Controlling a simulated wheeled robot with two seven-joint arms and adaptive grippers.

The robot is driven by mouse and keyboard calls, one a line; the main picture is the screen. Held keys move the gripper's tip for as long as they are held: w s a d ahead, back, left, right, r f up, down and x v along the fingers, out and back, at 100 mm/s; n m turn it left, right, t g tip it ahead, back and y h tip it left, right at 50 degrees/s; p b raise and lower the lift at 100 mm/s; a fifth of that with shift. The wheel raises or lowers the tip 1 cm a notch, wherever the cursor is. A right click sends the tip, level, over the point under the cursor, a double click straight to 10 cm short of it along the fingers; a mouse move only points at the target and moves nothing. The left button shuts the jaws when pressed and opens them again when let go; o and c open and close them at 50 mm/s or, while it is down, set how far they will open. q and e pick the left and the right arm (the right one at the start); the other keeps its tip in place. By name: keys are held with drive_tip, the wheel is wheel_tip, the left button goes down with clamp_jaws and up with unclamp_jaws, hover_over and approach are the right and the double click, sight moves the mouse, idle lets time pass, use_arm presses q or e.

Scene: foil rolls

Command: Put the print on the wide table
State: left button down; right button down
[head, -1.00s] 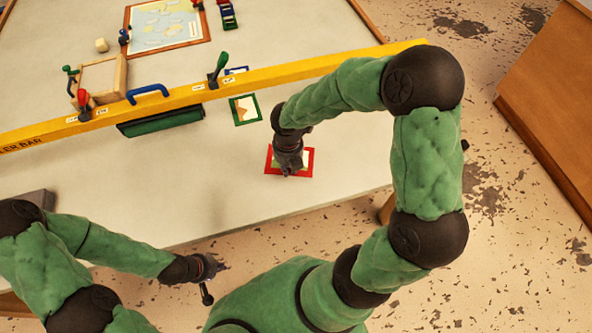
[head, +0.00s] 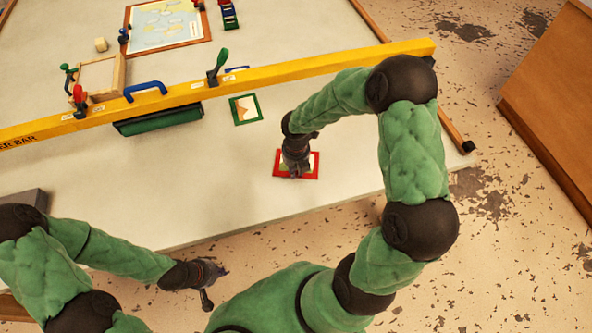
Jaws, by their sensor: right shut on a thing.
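A small red-bordered print (head: 311,171) shows at the near right part of the pale wide table (head: 235,190). My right gripper (head: 297,174) points down over it and is shut on it, covering its middle. I cannot tell whether the print touches the tabletop or hangs just above it. A second print with a green border (head: 245,109) lies flat farther back, just in front of the yellow bar. My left gripper (head: 214,284) is in front of the table's near edge, apart from the prints, with its fingers spread and empty.
A yellow bar (head: 310,70) crosses the table, with a green roll (head: 160,121) below it and a green-handled clamp (head: 217,67) on it. A framed map (head: 165,22) and a wooden box (head: 103,78) lie beyond. A wooden cabinet (head: 555,100) stands at right.

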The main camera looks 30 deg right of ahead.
drive_tip(key=shift+f, duration=0.15)
drive_tip(key=c, duration=1.2)
unclamp_jaws()
wheel_tip(320, 180, up, 12)
drive_tip(key=p, duration=0.4)
drive_tip(key=shift+r, duration=0.2)
